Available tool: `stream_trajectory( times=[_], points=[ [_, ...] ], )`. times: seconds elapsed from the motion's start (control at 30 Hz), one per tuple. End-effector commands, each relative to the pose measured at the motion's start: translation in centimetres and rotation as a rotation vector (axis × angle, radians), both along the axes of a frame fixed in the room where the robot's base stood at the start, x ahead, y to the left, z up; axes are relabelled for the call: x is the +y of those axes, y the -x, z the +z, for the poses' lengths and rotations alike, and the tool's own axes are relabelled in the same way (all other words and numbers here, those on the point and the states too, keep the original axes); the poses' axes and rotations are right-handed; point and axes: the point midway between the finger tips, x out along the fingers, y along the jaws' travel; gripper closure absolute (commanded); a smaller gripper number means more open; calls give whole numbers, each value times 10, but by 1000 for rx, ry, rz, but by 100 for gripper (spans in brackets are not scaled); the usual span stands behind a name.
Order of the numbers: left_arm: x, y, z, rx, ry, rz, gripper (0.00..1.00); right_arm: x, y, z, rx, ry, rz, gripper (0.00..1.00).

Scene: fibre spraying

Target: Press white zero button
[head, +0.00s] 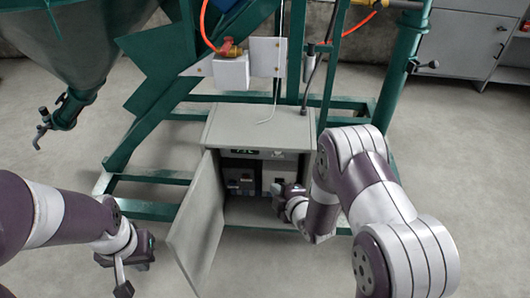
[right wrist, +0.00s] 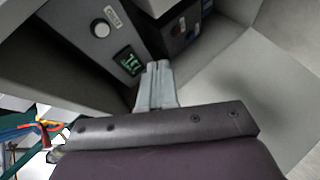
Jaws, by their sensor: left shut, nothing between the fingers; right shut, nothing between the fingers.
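A round white button (right wrist: 101,28) with a small label beside it is on the face of a dark grey device in the right wrist view. A lit green display (right wrist: 127,62) sits on the same face. My right gripper (right wrist: 158,68) is shut and empty; its fingertips appear close to the display, with the button further up and left. Whether they touch the face cannot be told. My left gripper (head: 125,268) is shut, outside the cabinet.
The cabinet door (head: 195,222) stands open between my left gripper and the cabinet inside. A second dark box (head: 240,178) is in the cabinet's left part. Green frame beams (head: 150,178) surround the cabinet. The floor at the front is clear.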

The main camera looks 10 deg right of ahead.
Motion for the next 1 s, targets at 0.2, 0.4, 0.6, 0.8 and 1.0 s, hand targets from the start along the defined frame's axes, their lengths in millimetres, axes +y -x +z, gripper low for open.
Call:
stream_trajectory(
  times=[0.2, 0.4, 0.6, 0.8, 1.0],
  points=[
    [0, 0, 0, 0, 0, 0, 100, 3, -6, 16, -111, 91, 57, 100],
    [0, 0, 0, 0, 0, 0, 100, 3, -6, 16, -110, 93, 57, 100],
    [0, 0, -3, 0, 0, 0, 100, 1, -14, 15, -109, 92, 56, 100],
    [0, 0, -11, 0, 0, 0, 100, -7, -40, 13, -109, 92, 55, 100],
    [0, 0, -19, 0, 0, 0, 100, -15, -67, 13, -109, 92, 55, 100]
  ],
)
